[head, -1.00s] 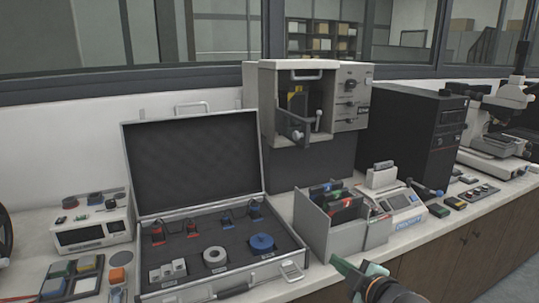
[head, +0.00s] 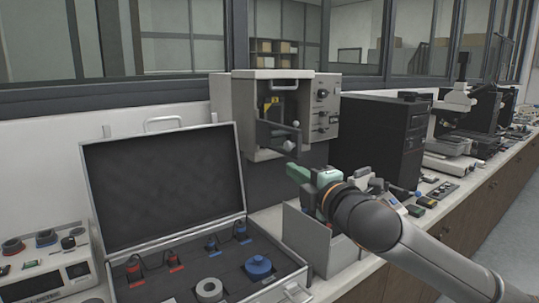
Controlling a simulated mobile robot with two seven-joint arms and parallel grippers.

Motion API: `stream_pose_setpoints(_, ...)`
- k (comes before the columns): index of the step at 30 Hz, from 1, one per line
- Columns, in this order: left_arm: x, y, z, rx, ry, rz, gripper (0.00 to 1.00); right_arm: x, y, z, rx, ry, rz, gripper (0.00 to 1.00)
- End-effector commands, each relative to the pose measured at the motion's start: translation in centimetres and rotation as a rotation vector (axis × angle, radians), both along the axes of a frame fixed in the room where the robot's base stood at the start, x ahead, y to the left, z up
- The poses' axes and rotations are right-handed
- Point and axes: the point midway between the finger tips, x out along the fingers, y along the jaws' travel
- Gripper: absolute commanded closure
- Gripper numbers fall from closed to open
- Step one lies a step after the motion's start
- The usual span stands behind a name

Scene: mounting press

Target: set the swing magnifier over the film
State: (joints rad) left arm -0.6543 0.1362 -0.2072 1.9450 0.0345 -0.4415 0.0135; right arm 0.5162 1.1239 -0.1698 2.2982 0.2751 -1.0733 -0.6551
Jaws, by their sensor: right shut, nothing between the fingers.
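The press (head: 326,92) is a pale box fixed at the back, with an open front, a top handle and knobs on its right side. A dark swinging plate (head: 270,136) hangs at its opening, with a small pale round knob by its right edge; this may be the swing magnifier, but I cannot tell for sure. A yellow mark shows inside the press. I cannot make out the film. My right gripper (head: 296,178), with green fingers, is shut and empty, in front of and below the press opening, apart from the plate. My left gripper is not in view.
An open case (head: 164,187) with red and blue parts lies at left. A grey divided box (head: 306,238) stands under my right arm, partly hidden by it. A black tower (head: 375,147) and a microscope (head: 456,110) stand to the right. A pale instrument (head: 48,273) is at lower left.

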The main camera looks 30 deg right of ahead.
Motion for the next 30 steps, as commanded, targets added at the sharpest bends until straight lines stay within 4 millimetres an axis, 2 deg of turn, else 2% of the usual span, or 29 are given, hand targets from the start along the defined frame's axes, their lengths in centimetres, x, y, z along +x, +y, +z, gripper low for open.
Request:
stream_pose_setpoints(12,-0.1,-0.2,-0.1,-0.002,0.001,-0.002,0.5,-0.2,-0.1,0.5,-0.015,-0.008,-0.006,1.0)
stream_pose_setpoints(17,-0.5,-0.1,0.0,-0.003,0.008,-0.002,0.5,0.4,-0.2,0.6,-0.012,-0.008,-0.006,1.0)
stream_pose_setpoints(20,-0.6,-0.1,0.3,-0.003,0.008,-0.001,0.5,1.6,-0.4,0.7,-0.009,-0.008,-0.005,1.0)
stream_pose_setpoints(30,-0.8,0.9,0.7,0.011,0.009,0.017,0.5,7.6,-1.0,0.8,-0.011,-0.007,-0.006,1.0)
